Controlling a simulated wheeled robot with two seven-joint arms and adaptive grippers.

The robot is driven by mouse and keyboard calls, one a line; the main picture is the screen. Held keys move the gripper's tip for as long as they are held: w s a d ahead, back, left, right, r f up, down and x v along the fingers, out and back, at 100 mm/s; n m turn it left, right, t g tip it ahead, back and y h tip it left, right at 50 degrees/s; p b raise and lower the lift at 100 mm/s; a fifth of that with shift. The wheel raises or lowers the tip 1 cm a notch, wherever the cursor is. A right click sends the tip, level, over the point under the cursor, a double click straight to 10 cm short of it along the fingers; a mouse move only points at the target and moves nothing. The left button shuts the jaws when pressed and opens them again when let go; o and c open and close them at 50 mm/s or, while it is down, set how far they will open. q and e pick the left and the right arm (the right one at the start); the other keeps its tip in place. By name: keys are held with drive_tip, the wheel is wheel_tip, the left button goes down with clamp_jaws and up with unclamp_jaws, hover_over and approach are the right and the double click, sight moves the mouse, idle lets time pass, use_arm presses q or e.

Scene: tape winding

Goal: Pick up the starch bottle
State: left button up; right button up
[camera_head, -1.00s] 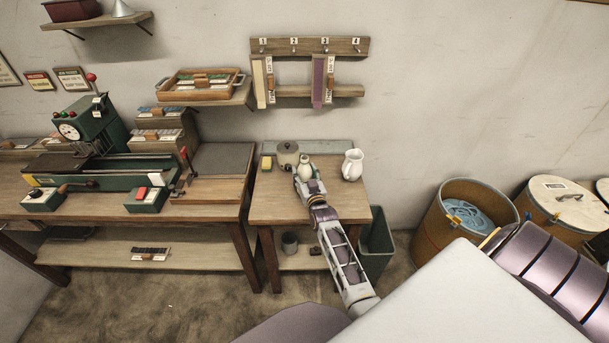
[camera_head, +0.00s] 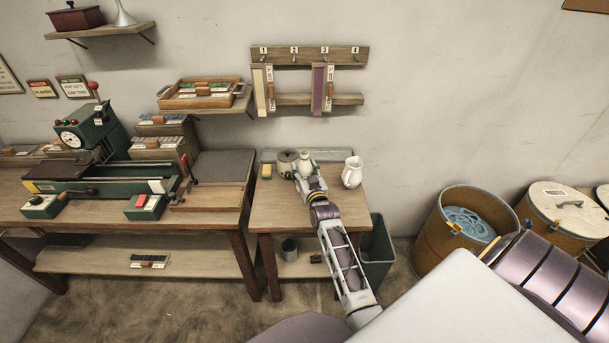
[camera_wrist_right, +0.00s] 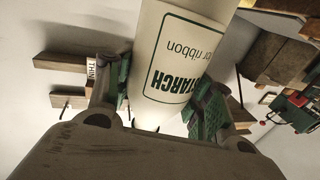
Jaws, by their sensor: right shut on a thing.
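The starch bottle (camera_wrist_right: 175,75) is cream-white with a green-framed label reading STARCH, upside down in the right wrist view. In the head view the bottle (camera_head: 307,161) shows above the small wooden table, partly hidden by my gripper. My right gripper (camera_wrist_right: 162,100) is shut on the bottle, with one green-padded finger on each side of it. In the head view my right gripper (camera_head: 310,180) is at the bottle's near side. I cannot tell from this view whether the bottle's base still touches the table. My left gripper is not in view.
A white jug (camera_head: 352,173) stands just right of the bottle, and a grey round pot (camera_head: 286,162) is close on its left. A yellow sponge (camera_head: 266,171) lies further left. A wall rack (camera_head: 310,55) hangs above. The table's front right is clear.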

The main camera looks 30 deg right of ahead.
sight(306, 163)
drive_tip(key=shift+r, duration=2)
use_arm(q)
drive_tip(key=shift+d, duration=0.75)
use_arm(e)
drive_tip(key=shift+r, duration=0.1)
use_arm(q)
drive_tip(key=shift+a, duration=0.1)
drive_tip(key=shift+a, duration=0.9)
use_arm(e)
drive_tip(key=shift+r, duration=0.1)
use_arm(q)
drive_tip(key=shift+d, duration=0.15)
